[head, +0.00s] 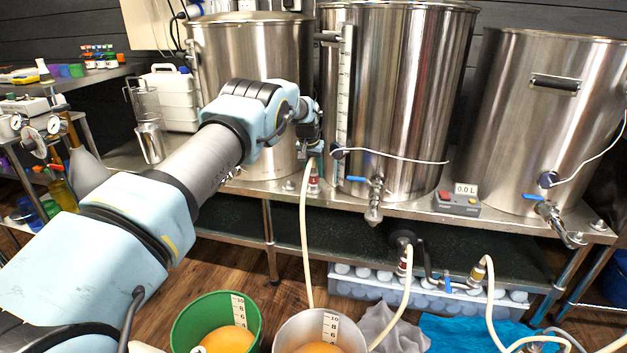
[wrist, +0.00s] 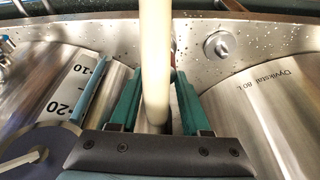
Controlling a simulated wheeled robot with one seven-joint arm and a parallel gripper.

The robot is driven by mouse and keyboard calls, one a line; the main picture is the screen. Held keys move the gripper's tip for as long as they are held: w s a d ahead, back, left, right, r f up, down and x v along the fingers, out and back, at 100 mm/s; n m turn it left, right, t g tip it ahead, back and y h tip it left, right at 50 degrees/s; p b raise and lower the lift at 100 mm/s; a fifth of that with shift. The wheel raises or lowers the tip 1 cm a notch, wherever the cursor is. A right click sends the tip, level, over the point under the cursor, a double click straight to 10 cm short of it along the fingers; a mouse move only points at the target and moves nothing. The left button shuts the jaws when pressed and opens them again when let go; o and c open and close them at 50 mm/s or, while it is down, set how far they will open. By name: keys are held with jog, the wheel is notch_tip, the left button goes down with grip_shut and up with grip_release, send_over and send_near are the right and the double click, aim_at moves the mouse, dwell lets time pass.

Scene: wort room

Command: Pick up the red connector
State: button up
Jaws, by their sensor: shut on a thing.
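The red connector (head: 314,183) is a small red and metal fitting on a pale hose (head: 305,235). In the head view it is upright just below my gripper (head: 315,150), in front of the kettles at the shelf's front part. In the wrist view my gripper (wrist: 158,105) has its teal fingers on either side of the pale hose (wrist: 155,60). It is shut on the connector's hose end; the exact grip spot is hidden. The connector's red part is not clear in the wrist view.
Steel kettles (head: 400,100) stand close behind my gripper on a steel shelf (head: 340,200). A valve (head: 375,195) and control box (head: 457,203) are to the right. A green bucket (head: 190,325) and a white bucket (head: 290,335) stand below. Another red-fitted hose (head: 405,262) is lower right.

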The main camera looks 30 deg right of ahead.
grip_shut()
jog(key=shift+r, duration=0.1)
notch_tip(320, 180, up, 18)
dwell(0.8)
jog(key=shift+p, duration=0.35)
jog(key=shift+r+p, duration=2.25)
jog(key=shift+p, duration=0.5)
